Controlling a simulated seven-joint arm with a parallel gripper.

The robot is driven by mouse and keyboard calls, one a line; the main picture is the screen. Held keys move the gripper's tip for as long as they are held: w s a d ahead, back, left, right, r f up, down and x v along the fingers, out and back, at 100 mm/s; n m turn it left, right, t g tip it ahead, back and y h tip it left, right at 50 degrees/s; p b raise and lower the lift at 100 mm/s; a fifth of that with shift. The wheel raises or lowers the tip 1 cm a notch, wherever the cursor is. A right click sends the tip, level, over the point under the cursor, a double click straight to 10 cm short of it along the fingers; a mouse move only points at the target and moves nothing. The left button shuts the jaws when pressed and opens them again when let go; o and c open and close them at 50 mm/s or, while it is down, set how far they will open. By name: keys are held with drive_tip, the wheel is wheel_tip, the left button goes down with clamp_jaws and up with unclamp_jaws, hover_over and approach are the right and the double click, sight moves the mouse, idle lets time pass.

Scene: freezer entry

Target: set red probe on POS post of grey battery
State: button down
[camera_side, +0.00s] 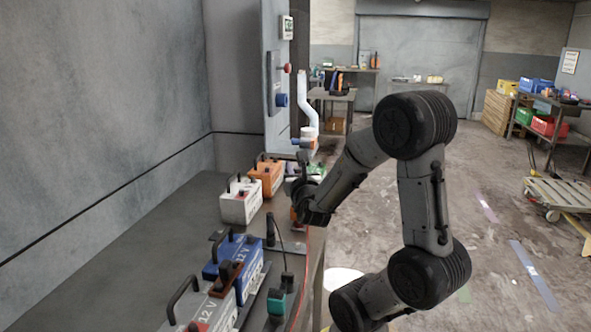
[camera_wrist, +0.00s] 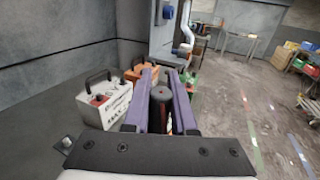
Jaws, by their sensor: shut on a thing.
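The grey battery (camera_side: 219,308), marked 12 V, is at the near end of the bench in the side view, cut off by the bottom edge. A red spot shows on it low in the frame; I cannot tell clearly whether it is the POS post. My gripper (camera_side: 299,214) is farther along the bench, beside the white battery and well away from the grey one. In the wrist view my gripper (camera_wrist: 160,105) has purple fingers closed around a dark, upright handle with some red, which appears to be the red probe (camera_wrist: 158,100). Its tip is hidden.
A blue battery (camera_side: 226,254), white battery (camera_side: 240,207) and orange battery (camera_side: 267,176) line the bench. A black upright probe (camera_side: 270,231) with a cable stands near its front edge. A green object (camera_side: 276,302) is nearby. A red cable (camera_side: 305,265) runs along the edge.

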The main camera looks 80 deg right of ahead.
drive_tip(key=w+a+r+n+t+y, duration=0.1)
drive_tip(key=w+a+n+t+y, duration=0.15)
drive_tip(key=w+a, duration=0.45)
drive_tip(key=w+a+r+n+t+y, duration=0.1)
drive_tip(key=w+a+n+t, duration=0.2)
drive_tip(key=a, duration=0.8)
drive_tip(key=a+n+t+y, duration=0.5)
drive_tip(key=a+y, duration=0.6)
drive_tip(key=a, duration=1.2)
drive_tip(key=shift+w+f+n, duration=0.15)
drive_tip(key=shift+w+n, duration=0.15)
drive_tip(key=shift+n, duration=0.55)
drive_tip(key=shift+t, duration=0.25)
drive_tip(key=shift+f, duration=2)
